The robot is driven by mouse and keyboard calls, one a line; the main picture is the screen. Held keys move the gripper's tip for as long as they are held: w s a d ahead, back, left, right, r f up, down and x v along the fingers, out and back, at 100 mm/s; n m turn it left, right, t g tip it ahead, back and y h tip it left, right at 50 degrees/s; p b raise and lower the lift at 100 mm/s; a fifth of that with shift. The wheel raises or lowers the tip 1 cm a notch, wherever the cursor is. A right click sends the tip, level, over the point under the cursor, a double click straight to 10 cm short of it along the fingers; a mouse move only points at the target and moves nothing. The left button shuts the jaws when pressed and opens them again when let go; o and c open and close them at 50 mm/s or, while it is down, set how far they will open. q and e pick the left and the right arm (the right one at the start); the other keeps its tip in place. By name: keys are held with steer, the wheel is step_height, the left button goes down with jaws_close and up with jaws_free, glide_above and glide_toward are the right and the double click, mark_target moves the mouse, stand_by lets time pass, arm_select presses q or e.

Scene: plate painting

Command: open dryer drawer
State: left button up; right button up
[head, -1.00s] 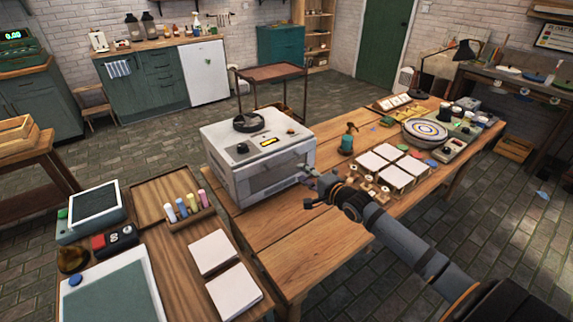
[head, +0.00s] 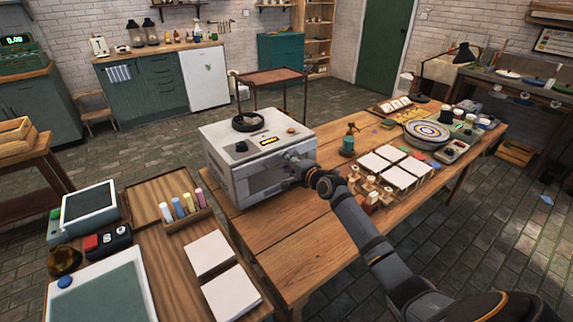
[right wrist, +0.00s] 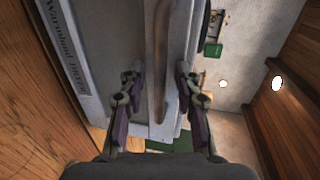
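The dryer (head: 240,160) is a light grey box on the wooden table, with a display and a dark round dish on top. Its front faces right in the head view. In the right wrist view the dryer's front panel (right wrist: 110,50) and a long, worn bar handle (right wrist: 160,60) show close up. My right gripper (head: 290,172) is at the dryer's front. In the right wrist view its fingers (right wrist: 160,80) are apart, one on each side of the handle's line, with gaps to it. Whether the handle lies fully between the fingertips in depth is unclear. My left gripper is out of view.
White tiles (head: 395,165) in a tray and small stamps stand right of the dryer. Bare tabletop (head: 290,235) lies in front of the dryer.

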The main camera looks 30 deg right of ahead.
steer(key=shift+c, duration=0.4)
jaws_close()
